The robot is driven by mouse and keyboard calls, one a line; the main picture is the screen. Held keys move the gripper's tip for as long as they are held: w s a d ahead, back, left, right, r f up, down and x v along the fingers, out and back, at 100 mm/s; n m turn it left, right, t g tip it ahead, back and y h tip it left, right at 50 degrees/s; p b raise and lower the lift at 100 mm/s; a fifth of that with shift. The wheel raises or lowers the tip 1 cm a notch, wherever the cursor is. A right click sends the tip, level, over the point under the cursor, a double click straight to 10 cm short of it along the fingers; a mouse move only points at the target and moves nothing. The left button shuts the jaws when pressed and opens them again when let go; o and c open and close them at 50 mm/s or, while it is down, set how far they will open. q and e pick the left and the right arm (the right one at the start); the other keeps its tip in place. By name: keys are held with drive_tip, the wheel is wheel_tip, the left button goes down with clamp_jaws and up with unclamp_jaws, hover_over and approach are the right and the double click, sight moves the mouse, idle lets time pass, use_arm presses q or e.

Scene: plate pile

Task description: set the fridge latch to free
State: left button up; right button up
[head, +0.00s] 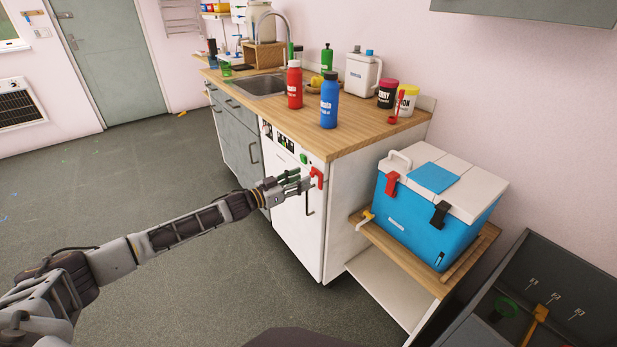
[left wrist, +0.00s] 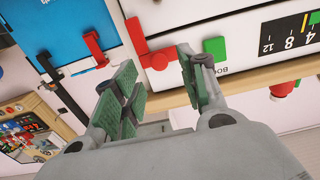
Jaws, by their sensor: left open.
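The white fridge (head: 292,220) stands under the wooden counter, its door shut, with a dark upright handle (head: 308,203). A red latch (head: 317,174) sits near the top right corner of its front; the left wrist view shows it as an L-shaped red piece (left wrist: 135,38). My left gripper (head: 303,183) is open in front of that corner. Nothing shows between the fingers. My right gripper is not in view.
A green block (left wrist: 214,48) and a dark dial panel (left wrist: 288,35) are beside the latch. A blue cooler (head: 425,215) with a red and a black clasp stands on a low wooden-topped stand at right. Bottles (head: 329,102) stand on the counter.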

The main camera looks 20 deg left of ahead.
sight(311, 175)
use_arm(q)
drive_tip(key=shift+b+x, duration=0.3)
drive_tip(key=shift+x, duration=1.75)
clamp_jaws()
